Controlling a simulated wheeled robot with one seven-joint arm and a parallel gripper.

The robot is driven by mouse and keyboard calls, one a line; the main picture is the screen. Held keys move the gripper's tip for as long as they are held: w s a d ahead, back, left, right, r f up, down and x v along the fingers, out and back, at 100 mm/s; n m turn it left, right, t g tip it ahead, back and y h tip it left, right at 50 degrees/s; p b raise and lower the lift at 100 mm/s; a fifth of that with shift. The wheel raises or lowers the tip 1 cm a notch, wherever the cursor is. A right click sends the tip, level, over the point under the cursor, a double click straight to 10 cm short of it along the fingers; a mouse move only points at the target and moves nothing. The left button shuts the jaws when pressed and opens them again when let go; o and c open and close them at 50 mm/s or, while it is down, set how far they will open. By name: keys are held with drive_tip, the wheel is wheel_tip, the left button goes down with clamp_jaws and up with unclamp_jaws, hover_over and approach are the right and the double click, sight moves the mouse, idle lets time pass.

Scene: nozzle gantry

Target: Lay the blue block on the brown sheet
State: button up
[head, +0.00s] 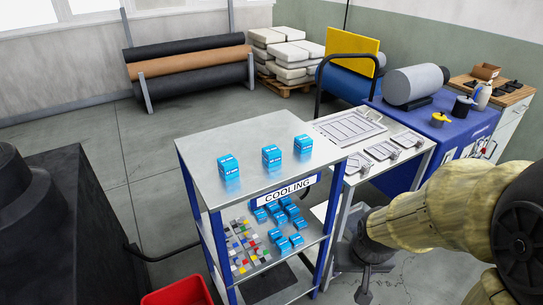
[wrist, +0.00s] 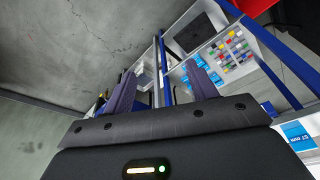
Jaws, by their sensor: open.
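Three blue blocks with white lettering stand on the top of a metal cart: a left one (head: 229,166), a middle one (head: 271,157) and a right one (head: 303,145). Several smaller blue pieces (head: 283,215) lie on the shelf below. I cannot tell which one is the task's block. I see no flat brown sheet; a brown roll (head: 190,61) lies on the rack at the back wall. My gripper (head: 363,288) hangs low right of the cart. In the wrist view my gripper (wrist: 161,84) is open and empty, apart from any block.
The cart (head: 240,143) has blue posts and a "COOLING" label. A white table (head: 345,150) with trays stands behind it. A blue-covered bench (head: 425,122) with a grey cylinder is at right. A red bin (head: 178,293) sits in front.

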drive_tip(key=shift+o, duration=0.8)
drive_tip(key=w+a+f+n+t, duration=0.1)
drive_tip(key=w+n+t, duration=0.1)
drive_tip(key=w, duration=0.6)
drive_tip(key=shift+w+f+t, duration=0.15)
drive_tip(key=shift+f+t, duration=0.2)
drive_tip(key=shift+t, duration=0.05)
drive_tip(key=n+t+y, duration=0.5)
drive_tip(key=t+y, duration=0.4)
drive_tip(key=y, duration=0.1)
approach(275, 155)
drive_tip(key=v, duration=0.5)
drive_tip(key=shift+a+f+b, duration=0.15)
drive_tip(key=shift+a+b, duration=0.1)
drive_tip(key=shift+b, duration=0.05)
drive_tip(key=p+x, duration=0.3)
drive_tip(key=x, duration=0.9)
drive_tip(key=shift+w+d+p, duration=0.1)
drive_tip(key=shift+d+p, duration=0.05)
drive_tip(key=shift+p, duration=0.25)
